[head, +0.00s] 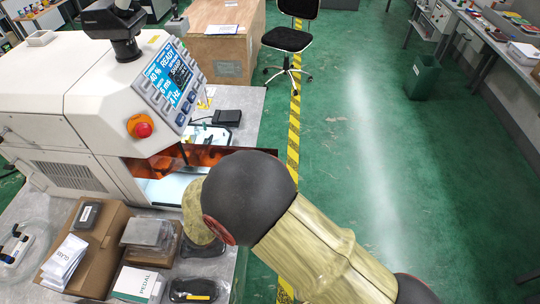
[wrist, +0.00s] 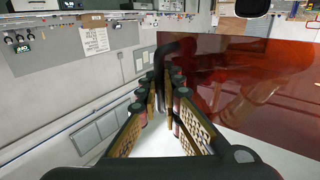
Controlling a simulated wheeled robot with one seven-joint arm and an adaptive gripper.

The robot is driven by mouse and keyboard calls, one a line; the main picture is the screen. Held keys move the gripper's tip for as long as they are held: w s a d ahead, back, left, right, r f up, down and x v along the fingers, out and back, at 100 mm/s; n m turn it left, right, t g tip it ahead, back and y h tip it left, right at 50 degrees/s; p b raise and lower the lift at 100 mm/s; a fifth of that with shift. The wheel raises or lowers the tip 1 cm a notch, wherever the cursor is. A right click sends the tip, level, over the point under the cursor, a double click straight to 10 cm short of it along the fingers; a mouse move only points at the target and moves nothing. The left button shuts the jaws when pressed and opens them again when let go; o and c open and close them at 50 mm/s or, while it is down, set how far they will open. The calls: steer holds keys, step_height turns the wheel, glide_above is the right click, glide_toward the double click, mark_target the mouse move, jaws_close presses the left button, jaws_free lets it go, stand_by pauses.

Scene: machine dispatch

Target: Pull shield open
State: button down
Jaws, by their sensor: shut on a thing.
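The shield (head: 242,157) is a see-through orange-red panel on the front of the white machine (head: 90,110). In the wrist view the shield (wrist: 262,105) fills the right side. A dark upright bar, seemingly the shield's handle (wrist: 187,46), rises between the fingertips of my gripper (wrist: 163,90) at the shield's left edge. My gripper is shut on this handle. In the head view my arm hides the gripper and much of the shield's front. A brightly lit work space shows below the shield.
A cardboard box (head: 112,221), grey boxes (head: 148,234) and a white PEDAL box (head: 137,284) crowd the bench close to my arm. A red button (head: 143,130) sits on the machine. The green floor (head: 350,140) to the right is open; a black chair (head: 288,40) stands further back.

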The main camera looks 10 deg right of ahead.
steer(key=shift+s+a, duration=0.3)
steer(key=shift+s, duration=0.3)
steer(key=c, duration=2.3)
jaws_free()
steer(key=v, duration=1.2)
